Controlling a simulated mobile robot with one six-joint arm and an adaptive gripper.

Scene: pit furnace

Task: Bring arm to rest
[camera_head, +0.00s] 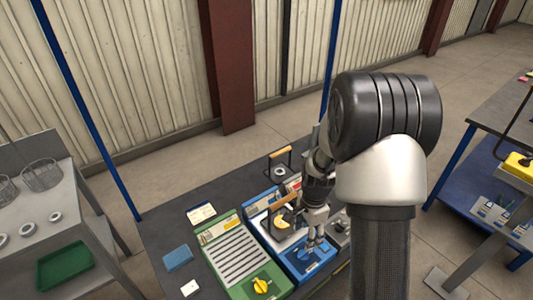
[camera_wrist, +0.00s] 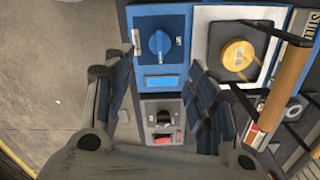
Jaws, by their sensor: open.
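My arm rises over the dark table (camera_head: 160,230) in the head view and bends down to my gripper (camera_head: 316,240), which points down above the blue control box. In the wrist view my gripper (camera_wrist: 160,100) is open, its two dark fingers wide apart with nothing between them. Beyond the fingertips is the blue box with a blue knob (camera_wrist: 158,42). Between the fingers shows a small grey box (camera_wrist: 162,118) with a black knob and a red switch. I cannot tell whether the fingers touch anything.
A green panel (camera_head: 222,236) with a yellow knob stands left of the blue box. Wooden-handled wire holders (camera_wrist: 290,75) rise close to the right finger. A grey bench (camera_head: 75,205) with baskets is at left. A blue-framed table (camera_head: 480,150) is at right.

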